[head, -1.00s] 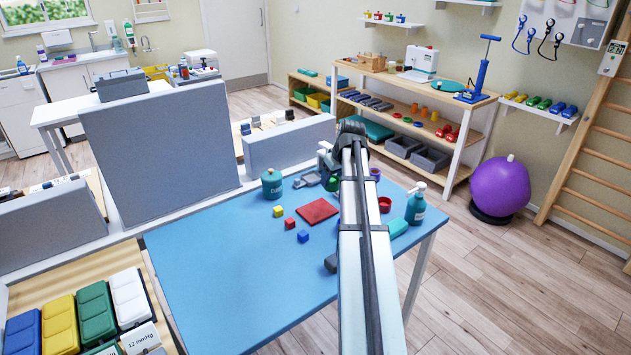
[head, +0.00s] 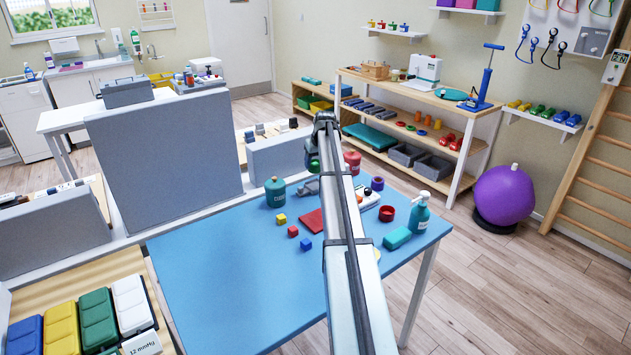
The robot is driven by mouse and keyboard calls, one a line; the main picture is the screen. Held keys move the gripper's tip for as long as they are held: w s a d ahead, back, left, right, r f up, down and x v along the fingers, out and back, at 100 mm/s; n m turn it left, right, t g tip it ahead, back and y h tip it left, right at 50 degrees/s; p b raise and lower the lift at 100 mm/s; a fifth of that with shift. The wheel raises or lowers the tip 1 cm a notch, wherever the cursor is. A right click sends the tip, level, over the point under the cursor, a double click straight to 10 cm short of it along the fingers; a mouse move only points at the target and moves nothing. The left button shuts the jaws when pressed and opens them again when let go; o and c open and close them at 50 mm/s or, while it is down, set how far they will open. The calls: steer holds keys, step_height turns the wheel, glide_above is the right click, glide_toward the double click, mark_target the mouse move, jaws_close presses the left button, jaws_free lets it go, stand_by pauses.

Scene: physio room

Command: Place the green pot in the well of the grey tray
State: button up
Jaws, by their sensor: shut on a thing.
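The green pot (head: 314,166) shows as a small green patch just left of my arm, near its far end. My gripper (head: 315,155) is shut on it and seems to hold it above the far part of the blue table. The fingertips are small and partly hidden by my arm. A grey piece that looks like the grey tray (head: 308,188) lies on the table below and slightly left of the pot. My arm covers part of that area, so the tray's well cannot be made out.
A teal jar (head: 276,192), a red mat (head: 309,222) and small cubes (head: 293,231) are left of my arm. A red pot (head: 387,214), a pump bottle (head: 419,212) and a teal block (head: 397,238) are right. The blue table's (head: 220,270) near left is clear.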

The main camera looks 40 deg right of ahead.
steer(key=shift+f, duration=3.7)
steer(key=shift+f, duration=0.1)
steer(key=o, duration=1.1)
steer(key=v, duration=1.2)
steer(key=shift+s, duration=0.1)
